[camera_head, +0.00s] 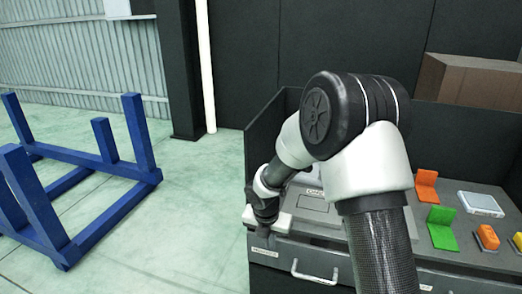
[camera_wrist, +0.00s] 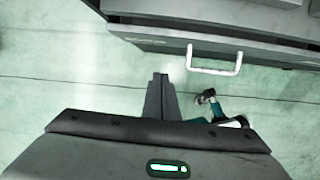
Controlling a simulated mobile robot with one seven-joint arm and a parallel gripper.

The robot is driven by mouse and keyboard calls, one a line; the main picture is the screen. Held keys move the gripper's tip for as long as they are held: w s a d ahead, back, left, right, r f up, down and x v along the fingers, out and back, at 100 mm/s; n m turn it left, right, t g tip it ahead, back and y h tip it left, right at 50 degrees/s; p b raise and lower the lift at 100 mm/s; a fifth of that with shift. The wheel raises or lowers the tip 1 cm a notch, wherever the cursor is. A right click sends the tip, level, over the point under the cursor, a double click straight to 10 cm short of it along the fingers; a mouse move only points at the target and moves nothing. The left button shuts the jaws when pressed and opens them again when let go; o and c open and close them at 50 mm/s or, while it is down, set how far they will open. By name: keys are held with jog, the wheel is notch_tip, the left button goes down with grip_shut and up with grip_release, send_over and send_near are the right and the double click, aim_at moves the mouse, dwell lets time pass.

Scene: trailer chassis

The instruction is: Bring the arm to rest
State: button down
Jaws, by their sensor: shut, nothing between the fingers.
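My arm reaches up from the bottom of the head view, bends at the elbow and slopes down to the left. My gripper (camera_head: 263,232) points down at the front left corner of the grey workbench (camera_head: 320,236). It also shows in the wrist view (camera_wrist: 160,77), with its fingers together and nothing between them. There the fingers are seen over the pale floor, in front of a drawer with a white handle (camera_wrist: 214,70). In the head view, I cannot tell whether the gripper touches the bench edge.
The bench holds an orange bracket (camera_head: 427,184), a green bracket (camera_head: 442,228), a grey-white box (camera_head: 480,203) and an orange part (camera_head: 487,237). A drawer handle (camera_head: 314,273) sticks out in front. A brown box (camera_head: 468,80) is behind. A blue frame (camera_head: 90,158) stands left; floor between is clear.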

jog(key=s+d+r+m, duration=0.3)
jog(key=r+m, duration=0.2)
jog(key=r, duration=0.2)
jog(key=s+d+r+m+t, duration=0.1)
jog(key=s+d+r+m, duration=0.1)
jog(key=s+r+m, duration=0.3)
jog(key=s+d+r+m, duration=0.1)
jog(key=d+r+m, duration=0.25)
jog(key=r, duration=0.45)
jog(key=s+d+r+m+t+y, duration=0.1)
jog(key=s+r+m, duration=0.3)
jog(key=s+m, duration=0.5)
jog(key=s+d+r+m+t, duration=0.1)
jog(key=s+r+m, duration=0.3)
jog(key=s+m, duration=0.45)
notch_tip(320, 180, up, 14)
jog(key=p, duration=1.4)
jog(key=shift+r+m, duration=0.15)
jog(key=shift+m, duration=0.25)
